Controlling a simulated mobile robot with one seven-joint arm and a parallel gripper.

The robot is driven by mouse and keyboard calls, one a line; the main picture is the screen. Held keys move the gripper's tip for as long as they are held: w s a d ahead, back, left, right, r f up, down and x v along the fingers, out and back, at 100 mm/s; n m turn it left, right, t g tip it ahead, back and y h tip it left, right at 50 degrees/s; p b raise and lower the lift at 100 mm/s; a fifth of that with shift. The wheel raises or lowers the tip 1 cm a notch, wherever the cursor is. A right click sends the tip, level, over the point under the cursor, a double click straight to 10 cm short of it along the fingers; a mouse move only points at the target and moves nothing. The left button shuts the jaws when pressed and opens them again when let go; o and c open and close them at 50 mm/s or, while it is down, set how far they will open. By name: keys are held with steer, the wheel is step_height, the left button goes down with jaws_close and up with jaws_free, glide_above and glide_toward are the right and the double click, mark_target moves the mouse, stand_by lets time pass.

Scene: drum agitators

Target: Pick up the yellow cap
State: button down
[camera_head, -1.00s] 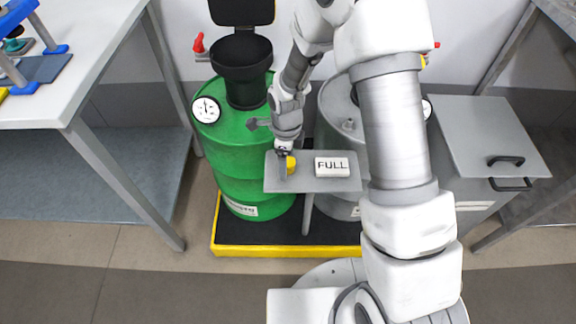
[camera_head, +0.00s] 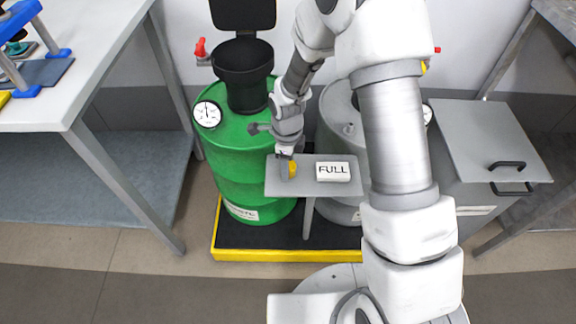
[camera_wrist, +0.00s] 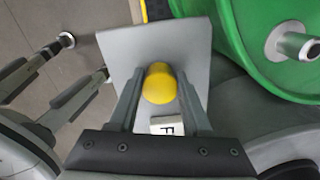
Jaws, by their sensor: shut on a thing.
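The yellow cap (camera_head: 292,169) is at the left end of a small grey shelf (camera_head: 310,187) in front of the drums. It also shows in the wrist view as a round yellow top (camera_wrist: 159,83). My gripper (camera_head: 287,169) points down at the shelf and is shut on the cap, one finger on each side of it in the wrist view. Whether the cap's underside touches the shelf is hidden.
A white FULL block (camera_head: 333,171) lies on the shelf right of the cap. A green drum (camera_head: 245,165) with a black funnel (camera_head: 242,72) and gauge (camera_head: 207,114) stands behind left. A grey drum stands behind right. A workbench (camera_head: 85,85) is at far left.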

step_height(320, 180, up, 4)
steer(key=shift+r+p, duration=0.2)
steer(key=shift+p, duration=0.65)
steer(key=s+d+r+p, duration=0.2)
steer(key=d+r, duration=0.4)
steer(key=d, duration=0.5)
steer(key=shift+s+r+p, duration=0.25)
steer(key=shift+s+p, duration=0.15)
steer(key=shift+s, duration=0.3)
steer(key=shift+d, duration=0.1)
steer(key=w+d, duration=0.2)
steer(key=w, duration=0.3)
steer(key=w+d+p, duration=0.1)
steer(key=w+d, duration=0.1)
steer(key=w, duration=0.3)
steer(key=w+d+p, duration=0.1)
steer(key=w+d, duration=0.1)
steer(key=w, duration=0.3)
steer(key=shift+d+r, duration=0.1)
steer(key=shift+d, duration=0.25)
steer(key=shift+s+f+b, duration=0.1)
steer(key=shift+f+b, duration=0.5)
steer(key=shift+f, duration=0.7)
steer(key=shift+f+b, duration=0.1)
steer(key=shift+b, duration=0.2)
